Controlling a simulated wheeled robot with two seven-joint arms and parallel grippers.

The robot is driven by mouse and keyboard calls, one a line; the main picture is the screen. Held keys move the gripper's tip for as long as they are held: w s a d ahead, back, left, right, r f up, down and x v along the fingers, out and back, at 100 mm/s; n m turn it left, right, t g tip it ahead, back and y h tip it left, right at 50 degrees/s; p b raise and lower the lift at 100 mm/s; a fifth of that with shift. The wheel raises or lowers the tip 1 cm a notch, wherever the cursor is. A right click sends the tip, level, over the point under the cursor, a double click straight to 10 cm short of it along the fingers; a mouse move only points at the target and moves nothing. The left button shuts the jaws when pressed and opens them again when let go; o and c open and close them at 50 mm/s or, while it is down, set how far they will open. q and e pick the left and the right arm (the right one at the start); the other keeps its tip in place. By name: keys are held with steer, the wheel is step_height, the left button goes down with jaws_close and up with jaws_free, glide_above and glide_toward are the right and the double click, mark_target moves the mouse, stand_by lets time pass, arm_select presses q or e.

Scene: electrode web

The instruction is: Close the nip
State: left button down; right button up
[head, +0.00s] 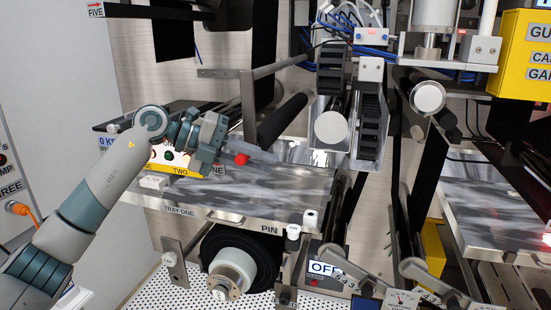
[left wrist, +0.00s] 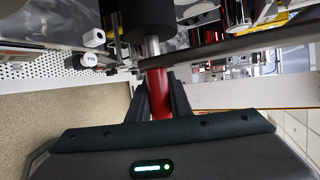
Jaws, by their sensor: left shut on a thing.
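My left gripper (head: 240,156) reaches in from the left over the tray-one table and is shut on a red handle (head: 242,159). In the left wrist view the red handle (left wrist: 159,92) stands between the two dark fingers (left wrist: 160,88). A bare metal shaft (left wrist: 152,46) joins it to a black roller (left wrist: 145,18). In the head view the black roller (head: 282,120) slants up and right, clear of the table top in the picture; its gap to any mating surface cannot be told. My right gripper is not in view.
The metal table (head: 250,205) labelled TRAY ONE lies below the gripper, with a white PIN post (head: 293,232) at its front. A metal bar (head: 248,105) stands close behind the gripper. A yellow box (head: 525,55) hangs at the upper right.

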arm_select(q)
steer(key=w+a+m+t+y, duration=0.1)
steer(key=w+a+y, duration=0.2)
steer(key=a+y, duration=0.3)
steer(key=shift+a+r+p, duration=0.3)
steer(key=shift+a+p, duration=0.15)
steer(key=shift+a, duration=1.15)
steer(key=c, duration=1.6)
jaws_free()
steer(key=shift+a, duration=0.1)
steer(key=shift+r, duration=0.1)
steer(key=b+v, duration=0.5)
steer(key=v, duration=1.2)
steer(key=shift+a, duration=0.15)
